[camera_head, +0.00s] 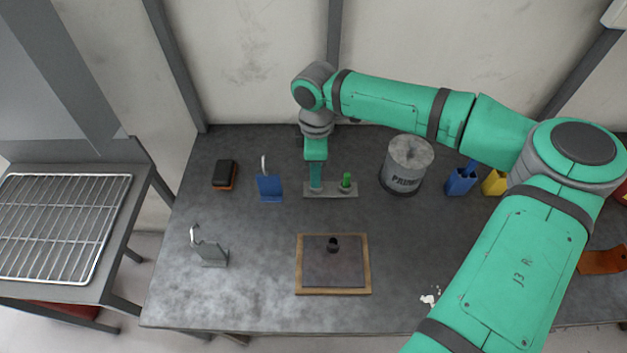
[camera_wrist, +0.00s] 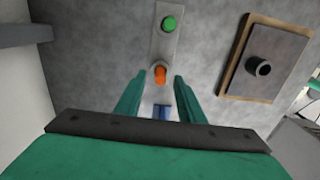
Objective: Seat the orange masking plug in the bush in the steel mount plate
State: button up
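The orange masking plug (camera_wrist: 159,75) stands in a grey holder strip (camera_wrist: 165,48), with a green plug (camera_wrist: 169,23) in the same strip. In the head view the strip (camera_head: 331,190) and green plug (camera_head: 347,181) show, but my gripper hides the orange plug. My gripper (camera_wrist: 155,84) is open, its two fingers apart on either side of the orange plug; contact cannot be told. The steel mount plate (camera_head: 318,272) lies on a wooden board at the front middle, with a dark upright bush (camera_head: 333,244). Plate (camera_wrist: 284,54) and empty-looking bush (camera_wrist: 259,67) also show in the wrist view.
A blue holder (camera_head: 269,187) and a brush (camera_head: 225,175) stand left of the strip. A grey hooked bracket (camera_head: 212,252) is at the front left. A primer can (camera_head: 407,165) and blue and yellow bins (camera_head: 461,181) are to the right. The bench between strip and plate is clear.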

jog(key=shift+s+d+f, duration=0.1)
jog(key=shift+d+f, duration=0.1)
jog(key=shift+f, duration=0.6)
jog(key=shift+a, duration=0.1)
jog(key=shift+c, duration=0.5)
grip_shut()
jog(key=shift+r, duration=0.1)
